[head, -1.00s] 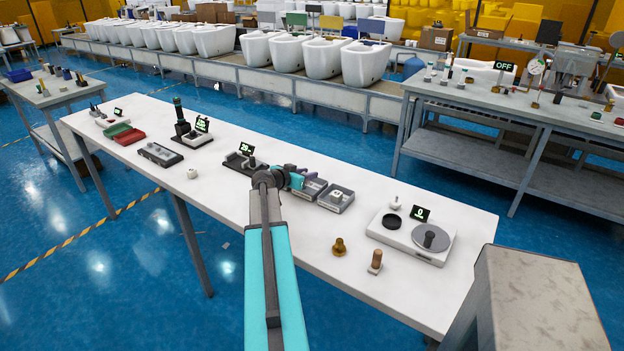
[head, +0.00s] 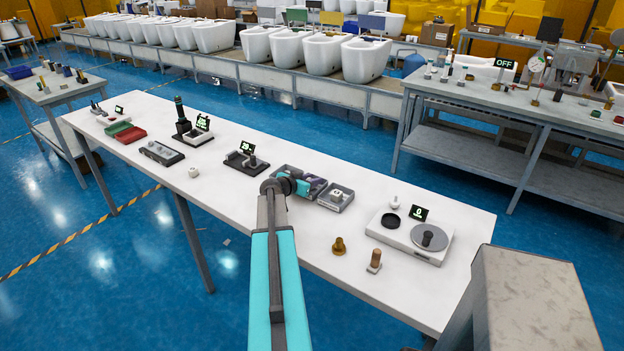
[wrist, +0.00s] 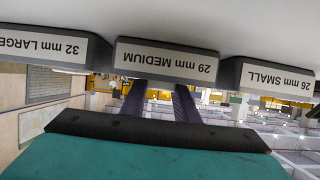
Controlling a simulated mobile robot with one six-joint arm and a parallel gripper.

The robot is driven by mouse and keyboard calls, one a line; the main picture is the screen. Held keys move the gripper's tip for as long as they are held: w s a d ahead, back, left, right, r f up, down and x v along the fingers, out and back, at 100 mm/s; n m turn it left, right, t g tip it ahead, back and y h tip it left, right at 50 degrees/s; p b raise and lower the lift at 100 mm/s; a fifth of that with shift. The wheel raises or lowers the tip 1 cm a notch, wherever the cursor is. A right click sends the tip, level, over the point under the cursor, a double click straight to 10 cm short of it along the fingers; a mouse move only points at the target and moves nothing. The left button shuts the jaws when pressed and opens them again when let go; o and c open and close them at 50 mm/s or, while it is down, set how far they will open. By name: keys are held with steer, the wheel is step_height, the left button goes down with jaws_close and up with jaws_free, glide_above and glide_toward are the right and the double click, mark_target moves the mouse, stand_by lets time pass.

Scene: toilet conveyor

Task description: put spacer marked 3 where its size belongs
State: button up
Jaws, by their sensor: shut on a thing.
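My gripper (head: 303,187) is over the row of sorting trays in the head view. In the upside-down wrist view, the two dark fingers of my gripper (wrist: 160,95) run behind the front wall of the middle tray (wrist: 166,62), labelled 29 mm MEDIUM. Their tips are hidden by that wall. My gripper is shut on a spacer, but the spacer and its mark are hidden. The 32 mm LARGE tray (wrist: 45,47) and the 26 mm SMALL tray (wrist: 270,77) flank it. In the head view, the right-hand tray (head: 327,205) holds a white spacer (head: 336,192).
A gauge (head: 243,162) with a lit display stands left of the trays. A white spacer-like piece (head: 194,172) lies alone on the table (head: 225,195). A brass piece (head: 339,246), a brown-topped piece (head: 374,260) and a scale (head: 410,238) stand to the right.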

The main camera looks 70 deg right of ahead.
steer(key=shift+f+b, duration=0.35)
stand_by(0.3)
steer(key=o, duration=0.8)
steer(key=shift+a+r+p, duration=0.1)
steer(key=shift+r+p, duration=0.15)
steer(key=shift+p, duration=0.1)
steer(key=shift+w+a, duration=0.1)
steer(key=shift+a, duration=0.3)
steer(key=b+v, duration=0.3)
steer(key=v, duration=0.7)
steer(key=shift+w+a+r+b, duration=0.1)
steer(key=shift+a+r+b, duration=0.15)
steer(key=shift+a+b, duration=0.15)
steer(key=shift+r, duration=0.1)
